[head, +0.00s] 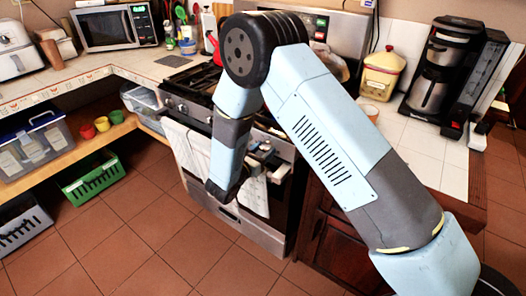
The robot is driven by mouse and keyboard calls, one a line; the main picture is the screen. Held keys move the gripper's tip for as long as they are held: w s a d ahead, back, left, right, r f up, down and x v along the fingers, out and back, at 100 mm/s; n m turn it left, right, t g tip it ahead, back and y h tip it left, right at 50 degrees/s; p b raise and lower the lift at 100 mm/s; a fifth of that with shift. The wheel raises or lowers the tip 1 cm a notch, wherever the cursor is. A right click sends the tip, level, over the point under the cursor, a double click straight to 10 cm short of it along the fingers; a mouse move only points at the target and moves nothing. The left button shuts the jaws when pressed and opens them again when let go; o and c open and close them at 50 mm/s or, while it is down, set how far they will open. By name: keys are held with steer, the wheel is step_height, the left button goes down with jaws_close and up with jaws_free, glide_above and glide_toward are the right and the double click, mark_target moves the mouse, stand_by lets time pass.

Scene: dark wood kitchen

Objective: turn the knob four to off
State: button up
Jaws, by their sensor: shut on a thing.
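The stove (240,225) stands at the centre with its knobs along the front edge below the hob. A knob (182,107) shows clearly on the left of the panel. My arm reaches over the stove front and bends down in front of the oven door. My gripper (266,148) is at the right part of the knob panel, shut on what seems to be a stove knob. The fingertips and the held knob are small and partly hidden, so the knob's turn angle cannot be told. My forearm hides the middle of the panel.
Towels (190,155) hang on the oven door close to my wrist. The right counter holds a coffee maker (440,75) and a yellow canister (382,75). A microwave (113,28) stands at the back left. The tiled floor (130,240) in front is clear.

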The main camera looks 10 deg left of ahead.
steer(key=shift+m, duration=0.3)
steer(key=m, duration=0.3)
steer(key=shift+m, duration=0.4)
steer(key=m, duration=0.4)
steer(key=shift+s+f, duration=0.1)
steer(key=m, duration=0.9)
steer(key=shift+d+f, duration=0.1)
steer(key=shift+m, duration=0.3)
steer(key=o, duration=0.7)
steer(key=shift+c, duration=0.2)
steer(key=o, duration=0.4)
